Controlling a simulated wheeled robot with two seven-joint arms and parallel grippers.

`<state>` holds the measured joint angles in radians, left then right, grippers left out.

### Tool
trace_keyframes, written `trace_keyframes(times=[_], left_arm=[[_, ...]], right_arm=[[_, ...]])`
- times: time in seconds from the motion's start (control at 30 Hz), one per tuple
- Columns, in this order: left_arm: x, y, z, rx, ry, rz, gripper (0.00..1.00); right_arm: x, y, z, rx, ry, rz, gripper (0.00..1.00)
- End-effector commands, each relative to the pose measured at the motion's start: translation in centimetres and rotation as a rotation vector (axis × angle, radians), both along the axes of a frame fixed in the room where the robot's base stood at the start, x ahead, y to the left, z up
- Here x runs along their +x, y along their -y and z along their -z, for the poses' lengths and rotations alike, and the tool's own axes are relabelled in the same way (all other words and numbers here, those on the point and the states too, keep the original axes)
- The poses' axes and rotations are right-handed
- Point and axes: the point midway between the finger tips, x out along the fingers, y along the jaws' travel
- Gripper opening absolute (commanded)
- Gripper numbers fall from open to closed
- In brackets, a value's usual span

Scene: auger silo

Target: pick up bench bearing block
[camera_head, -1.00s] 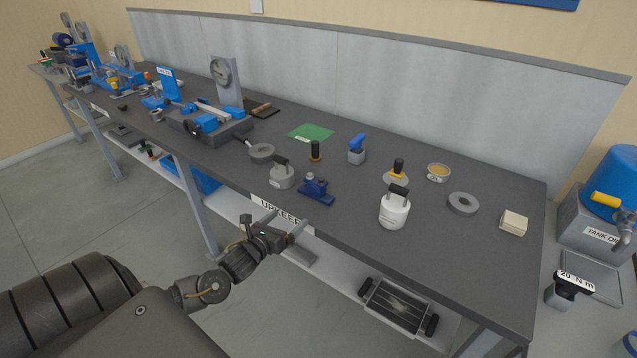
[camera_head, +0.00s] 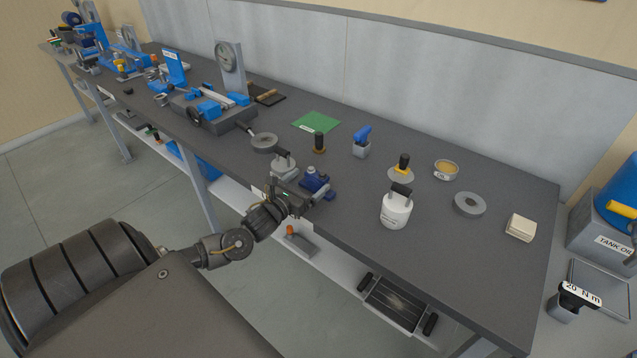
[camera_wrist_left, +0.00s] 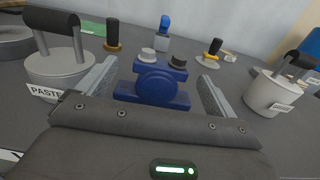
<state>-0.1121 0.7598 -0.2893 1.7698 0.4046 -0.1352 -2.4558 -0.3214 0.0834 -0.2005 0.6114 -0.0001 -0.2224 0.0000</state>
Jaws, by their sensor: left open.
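The bench bearing block is a dark blue block (camera_head: 316,181) with a round boss and two caps on top, near the front edge of the grey bench. It also shows in the left wrist view (camera_wrist_left: 158,82), upright between my open fingers. My left gripper (camera_head: 310,188) is open at the bench edge, its fingers reaching to either side of the block, with a gap visible on the right. In the left wrist view the left gripper (camera_wrist_left: 158,95) holds nothing. The block's lower front is partly hidden by the gripper in the head view. My right gripper is not in view.
A grey paste pot (camera_wrist_left: 62,70) stands close left of the left finger. A white handled pot (camera_head: 396,207) stands to the right. A black-handled stamp (camera_head: 319,143) and blue-handled tool (camera_head: 362,142) stand behind. A grey ring (camera_head: 469,204) lies farther right.

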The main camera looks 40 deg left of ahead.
Motion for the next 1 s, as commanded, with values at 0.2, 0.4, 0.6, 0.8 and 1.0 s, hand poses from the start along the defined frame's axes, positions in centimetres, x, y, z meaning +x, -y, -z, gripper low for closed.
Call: trace_keyframes(times=[0.2, 0.4, 0.6, 0.8, 1.0], left_arm=[[1.1, 0.2, 0.0, -0.001, -0.001, 0.003, 0.93], [3.1, 0.1, -0.2, -0.003, 0.002, 0.002, 0.93], [5.7, 0.0, 0.2, -0.003, 0.001, 0.004, 0.93], [6.3, -0.1, 0.4, -0.001, 0.0, 0.005, 0.93], [6.3, -0.1, 0.4, -0.001, 0.0, 0.005, 0.84]], right_arm=[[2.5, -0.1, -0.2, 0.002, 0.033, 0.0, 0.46], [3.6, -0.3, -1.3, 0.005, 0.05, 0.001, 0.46], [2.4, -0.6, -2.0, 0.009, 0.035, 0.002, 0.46], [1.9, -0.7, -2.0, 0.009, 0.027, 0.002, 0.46], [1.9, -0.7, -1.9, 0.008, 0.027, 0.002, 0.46]])
